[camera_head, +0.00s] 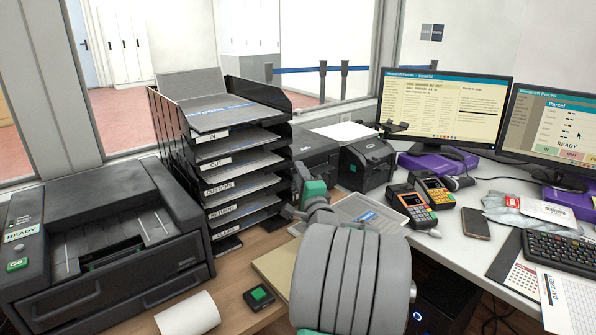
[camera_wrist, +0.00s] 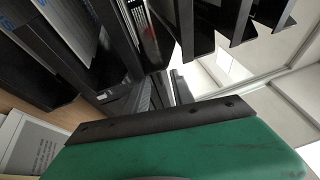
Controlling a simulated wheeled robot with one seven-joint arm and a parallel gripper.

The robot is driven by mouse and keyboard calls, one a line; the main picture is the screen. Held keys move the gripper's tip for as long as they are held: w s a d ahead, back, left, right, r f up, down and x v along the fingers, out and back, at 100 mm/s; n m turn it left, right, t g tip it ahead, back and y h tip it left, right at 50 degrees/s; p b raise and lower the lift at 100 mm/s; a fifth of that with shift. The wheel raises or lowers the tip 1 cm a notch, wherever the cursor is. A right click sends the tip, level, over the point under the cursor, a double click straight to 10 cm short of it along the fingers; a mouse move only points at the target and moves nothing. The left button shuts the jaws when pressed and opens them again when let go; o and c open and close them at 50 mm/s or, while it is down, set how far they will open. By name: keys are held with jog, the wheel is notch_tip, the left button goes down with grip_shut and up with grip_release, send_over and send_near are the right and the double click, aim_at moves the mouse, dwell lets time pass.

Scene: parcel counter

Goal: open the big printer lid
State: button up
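The big dark grey printer (camera_head: 105,255) stands at the left of the head view, with a READY label and a green GO button on its left panel. Its top has a recess with grey slats; I cannot tell for certain how its lid stands. My gripper (camera_head: 309,187) is well right of the printer, in front of the letter tray stack, partly hidden by my own arm. In the wrist view a green part of my gripper with a dark edge (camera_wrist: 155,122) fills the bottom. The fingertips' spacing does not show, and no held thing is seen.
A tall black letter tray stack (camera_head: 225,150) stands between the printer and my gripper; its trays (camera_wrist: 110,45) are close in the wrist view. A paper roll (camera_head: 188,314) and a green-button box (camera_head: 259,296) lie before it. Smaller printers (camera_head: 367,164), card terminals (camera_head: 412,205) and monitors (camera_head: 440,108) stand right.

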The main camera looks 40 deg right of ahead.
jog(key=shift+x, duration=0.9)
jog(key=shift+s, duration=0.1)
grip_shut()
jog(key=shift+d, duration=0.1)
dwell(0.5)
